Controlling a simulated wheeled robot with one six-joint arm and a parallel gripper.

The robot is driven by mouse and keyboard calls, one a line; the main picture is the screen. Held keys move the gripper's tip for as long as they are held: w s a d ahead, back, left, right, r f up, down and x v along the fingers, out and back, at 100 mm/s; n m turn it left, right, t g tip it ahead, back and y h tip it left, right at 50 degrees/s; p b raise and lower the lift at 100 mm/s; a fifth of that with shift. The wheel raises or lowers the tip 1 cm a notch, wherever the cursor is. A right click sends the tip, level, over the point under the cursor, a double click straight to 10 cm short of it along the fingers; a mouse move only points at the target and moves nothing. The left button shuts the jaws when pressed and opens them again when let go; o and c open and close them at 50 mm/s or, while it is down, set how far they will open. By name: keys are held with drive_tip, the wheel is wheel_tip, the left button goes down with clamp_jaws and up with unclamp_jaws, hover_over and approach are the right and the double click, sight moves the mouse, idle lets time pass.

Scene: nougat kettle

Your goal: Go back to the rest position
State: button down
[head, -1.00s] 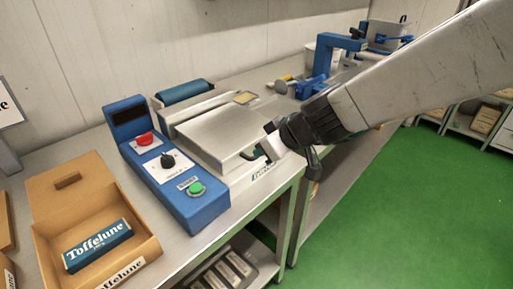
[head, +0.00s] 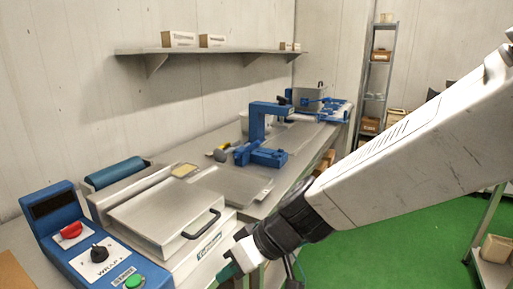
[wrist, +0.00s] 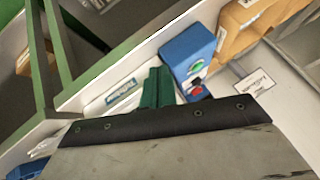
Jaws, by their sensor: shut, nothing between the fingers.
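My gripper (head: 232,268) is at the end of my white arm, low in the middle of the head view, in front of the bench's front edge and near the wrapping machine's steel lid (head: 165,215). Its green fingers (wrist: 157,88) show together in the wrist view, shut with nothing held. The lid lies closed, with a dark handle (head: 202,224) on its front side. The blue control box (head: 85,240) with a red knob, a black dial and a green button stands left of the lid. It also shows in the wrist view (wrist: 187,48).
A blue press-like fixture (head: 262,140) stands farther along the steel bench. A wall shelf (head: 225,50) carries small boxes. A tall rack (head: 375,90) stands at the back. Green floor (head: 370,245) lies open to the right. A cardboard box (wrist: 250,25) shows in the wrist view.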

drive_tip(key=s+d+r+m+h, duration=0.2)
drive_tip(key=s+d+r+m, duration=0.1)
drive_tip(key=d, duration=0.7)
drive_tip(key=s+d+r+m+h, duration=0.3)
drive_tip(key=s+d, duration=0.1)
drive_tip(key=d, duration=0.7)
drive_tip(key=s+d+r+m+h, duration=0.2)
drive_tip(key=s+d+m+h, duration=0.1)
drive_tip(key=d, duration=0.8)
drive_tip(key=shift+s+r+m+t, duration=0.3)
drive_tip(key=shift+s+r+m, duration=0.1)
drive_tip(key=shift+s, duration=0.4)
drive_tip(key=shift+d, duration=0.1)
